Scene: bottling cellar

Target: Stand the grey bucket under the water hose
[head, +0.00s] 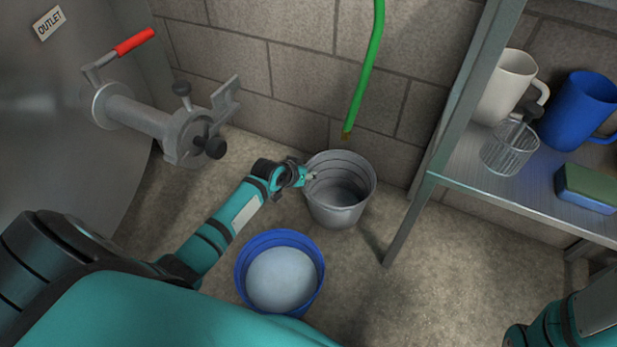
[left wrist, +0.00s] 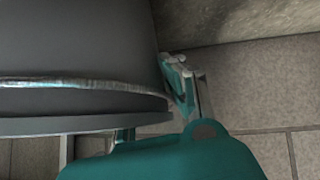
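The grey bucket (head: 340,212) stands upright near the block wall, in the middle of the head view. It looks empty. The green water hose (head: 366,70) hangs down the wall, and its brass end shows just above the bucket's back rim. My left gripper (head: 309,176) is shut on the bucket's left rim, with a fingertip over the edge. In the left wrist view the bucket's dark wall (left wrist: 70,45) fills the left side, with a finger (left wrist: 180,85) against it; the other finger is mostly hidden. My right gripper is out of view.
A blue bucket (head: 241,273) with pale contents stands in front of the grey one. A tank valve (head: 185,135) juts out at left.

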